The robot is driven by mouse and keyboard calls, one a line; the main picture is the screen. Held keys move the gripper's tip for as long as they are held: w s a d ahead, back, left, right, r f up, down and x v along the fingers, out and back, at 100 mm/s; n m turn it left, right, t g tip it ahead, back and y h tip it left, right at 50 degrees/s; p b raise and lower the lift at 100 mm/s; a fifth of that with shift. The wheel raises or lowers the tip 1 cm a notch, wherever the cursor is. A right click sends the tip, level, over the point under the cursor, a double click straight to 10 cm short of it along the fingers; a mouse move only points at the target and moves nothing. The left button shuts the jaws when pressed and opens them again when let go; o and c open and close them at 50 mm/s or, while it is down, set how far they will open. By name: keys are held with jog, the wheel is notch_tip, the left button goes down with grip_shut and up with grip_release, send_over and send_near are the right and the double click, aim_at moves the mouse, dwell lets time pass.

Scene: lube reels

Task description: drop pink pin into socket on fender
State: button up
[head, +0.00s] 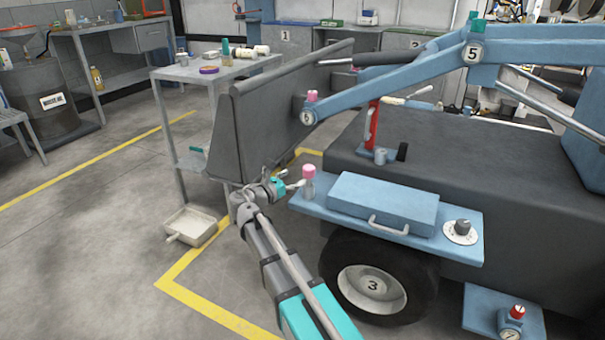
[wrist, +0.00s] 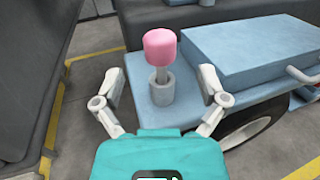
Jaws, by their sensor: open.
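The pink pin (wrist: 160,48) has a rounded pink head on a thin grey shaft. It stands upright, with the lower end of its shaft inside the grey socket (wrist: 162,93) on the blue fender (wrist: 140,75). The pin also shows in the head view (head: 309,171), near the left end of the fender (head: 460,247). My gripper (wrist: 160,80) is open, with one finger on each side of the pin and socket in the wrist view. Both fingers look apart from them. In the head view my gripper (head: 284,187) is just left of the pin.
The wheel (head: 375,280) is below. A dark upright panel (head: 270,115) stands close behind my gripper. Another pink-topped piece (head: 311,96) is on the blue boom.

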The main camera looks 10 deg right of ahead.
jog(key=v, duration=0.5)
dwell(0.8)
jog(key=s+d+f+m+g+y+p, duration=0.6)
jog(key=s+d+f+m+g+y, duration=0.25)
jog(key=s+d+m, duration=0.65)
jog(key=s+a+m+g+y+p, duration=0.2)
jog(key=s+a+m+y+p, duration=0.35)
jog(key=m, duration=0.45)
notch_tip(320, 180, up, 37)
jog(key=s+p, duration=0.1)
jog(key=p, duration=3.5)
jog(key=shift+s+r+y, duration=0.15)
jog(key=shift+s+y, duration=0.15)
